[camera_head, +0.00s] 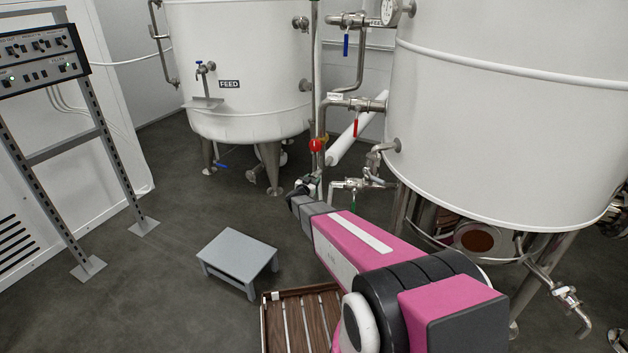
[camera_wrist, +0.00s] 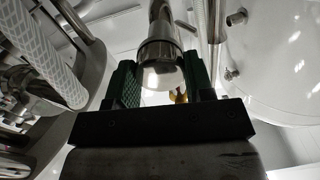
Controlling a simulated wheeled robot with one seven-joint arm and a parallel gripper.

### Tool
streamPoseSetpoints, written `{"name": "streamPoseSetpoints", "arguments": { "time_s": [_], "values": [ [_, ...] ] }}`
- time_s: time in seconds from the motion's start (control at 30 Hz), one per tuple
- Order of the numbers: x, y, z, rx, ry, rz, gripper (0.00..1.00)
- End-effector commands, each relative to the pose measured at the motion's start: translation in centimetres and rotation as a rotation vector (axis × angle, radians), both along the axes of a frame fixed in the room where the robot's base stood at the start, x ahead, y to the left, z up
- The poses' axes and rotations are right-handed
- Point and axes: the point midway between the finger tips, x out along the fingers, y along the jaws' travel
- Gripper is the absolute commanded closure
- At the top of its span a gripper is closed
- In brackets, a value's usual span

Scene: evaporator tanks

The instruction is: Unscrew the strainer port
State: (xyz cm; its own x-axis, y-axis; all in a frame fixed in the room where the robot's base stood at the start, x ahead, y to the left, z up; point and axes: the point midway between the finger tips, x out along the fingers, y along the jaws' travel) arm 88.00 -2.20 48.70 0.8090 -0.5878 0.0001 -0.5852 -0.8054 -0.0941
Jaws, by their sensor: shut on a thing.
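My gripper (camera_wrist: 159,78) shows in the wrist view with a green-padded finger on each side of a round metal fitting, which I take for the strainer port (camera_wrist: 161,52). The fingers are shut on its lower end. The fitting is a bright steel cylinder with a collar, joined to a pipe above. In the head view my gripper (camera_head: 303,187) is at the end of my pink arm, by the pipework between the two tanks. The port is too small to make out there, and my wrist partly covers that spot.
The feed tank (camera_head: 245,50) stands behind, and a larger white tank (camera_head: 500,110) is close on the right. Valves and pipes (camera_head: 350,185) crowd the gripper's right side. A grey step stool (camera_head: 238,257) and a slatted wooden pallet (camera_head: 290,315) stand on the floor.

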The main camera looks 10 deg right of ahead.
Motion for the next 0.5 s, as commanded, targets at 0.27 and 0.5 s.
{"name": "streamPoseSetpoints", "arguments": {
  "time_s": [0.27, 0.5],
  "values": [
    [0.02, 0.04, -0.07, -0.173, 0.127, 0.001, 0.86],
    [0.02, 0.04, -0.07, -0.344, 0.251, 0.001, 0.86]
  ]
}}
